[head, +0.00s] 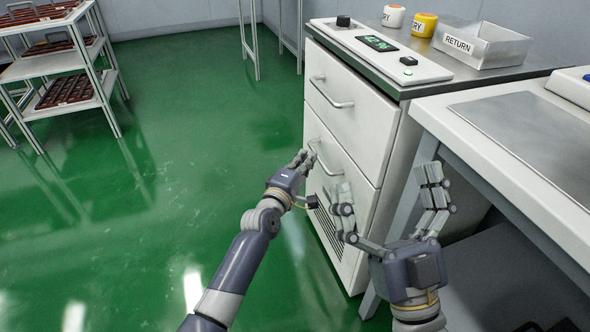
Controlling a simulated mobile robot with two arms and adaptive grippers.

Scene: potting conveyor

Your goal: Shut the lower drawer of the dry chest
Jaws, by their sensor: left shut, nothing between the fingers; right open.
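The dry chest (390,130) is a white cabinet with two drawer fronts facing left. The upper drawer (352,112) looks flush and has a bar handle. The lower drawer (352,180) sits under it with its own handle (321,150); its front looks flush or nearly so, and I cannot tell whether a small gap is left. My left gripper (303,160) is shut and empty, in front of the lower drawer beside its handle; I cannot tell if it touches. My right gripper (388,192) is open and empty, in front of the chest's near corner and partly hiding it.
A white bench (540,165) with a metal plate stands at the right, close to my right gripper. On the chest top are a control panel (380,45), a RETURN tray (482,45) and two small pots. A shelf rack (95,75) stands far left. The green floor between is clear.

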